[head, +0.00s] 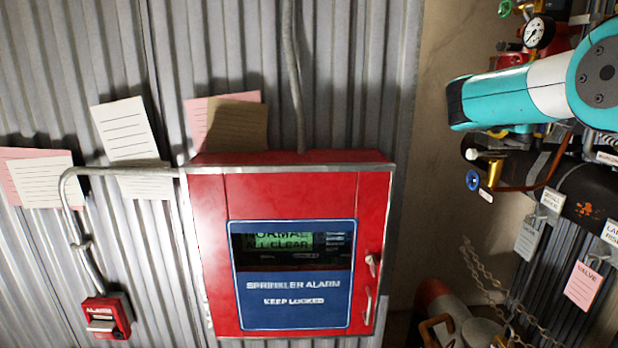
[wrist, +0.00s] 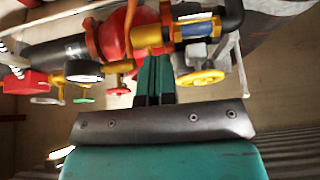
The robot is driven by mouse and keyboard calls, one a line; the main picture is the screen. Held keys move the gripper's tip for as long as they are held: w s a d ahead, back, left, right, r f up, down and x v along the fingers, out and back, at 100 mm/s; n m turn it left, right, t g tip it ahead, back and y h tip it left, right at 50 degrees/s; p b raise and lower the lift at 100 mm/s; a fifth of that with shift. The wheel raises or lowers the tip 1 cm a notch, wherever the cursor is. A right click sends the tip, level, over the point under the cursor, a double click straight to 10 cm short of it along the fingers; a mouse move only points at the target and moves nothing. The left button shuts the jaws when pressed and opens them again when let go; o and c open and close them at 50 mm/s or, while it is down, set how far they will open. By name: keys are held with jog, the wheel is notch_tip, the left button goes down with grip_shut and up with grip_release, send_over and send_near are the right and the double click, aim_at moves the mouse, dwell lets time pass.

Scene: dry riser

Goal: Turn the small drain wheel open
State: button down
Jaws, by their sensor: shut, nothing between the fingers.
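Several small handwheels show, and I cannot tell for sure which is the drain wheel. In the head view a small blue wheel (head: 473,180) sits on a brass fitting (head: 489,168), below my teal arm. In the wrist view a yellow wheel (wrist: 200,77) is right of my gripper (wrist: 155,72), and a small red wheel (wrist: 119,91) is left of it. My gripper's dark fingers are together and empty, pointing at the pipework. They overlap the brass valve body (wrist: 150,40) in the picture; contact cannot be told. My fingers are not clearly seen in the head view.
A red alarm cabinet (head: 205,250) is on the corrugated wall. A pressure gauge (head: 540,32) and a green wheel (head: 505,8) are above my arm. A dark pipe (head: 580,190) with hanging tags (head: 583,286) runs below it, with a chain (head: 485,275) nearby.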

jog(key=shift+s+d+r+p, duration=0.15)
jog(key=shift+d+r+p, duration=0.1)
jog(key=shift+r+p, duration=0.3)
dwell(0.6)
jog(key=shift+r+p, duration=0.3)
jog(key=shift+p, duration=0.05)
jog(key=shift+s+r+p, duration=0.1)
jog(key=shift+r+p, duration=0.55)
jog(key=shift+p, duration=0.25)
jog(key=shift+s, duration=0.1)
jog(key=a, duration=0.6)
jog(key=shift+s+f, duration=0.15)
jog(key=shift+s, duration=0.1)
jog(key=shift+a, duration=0.1)
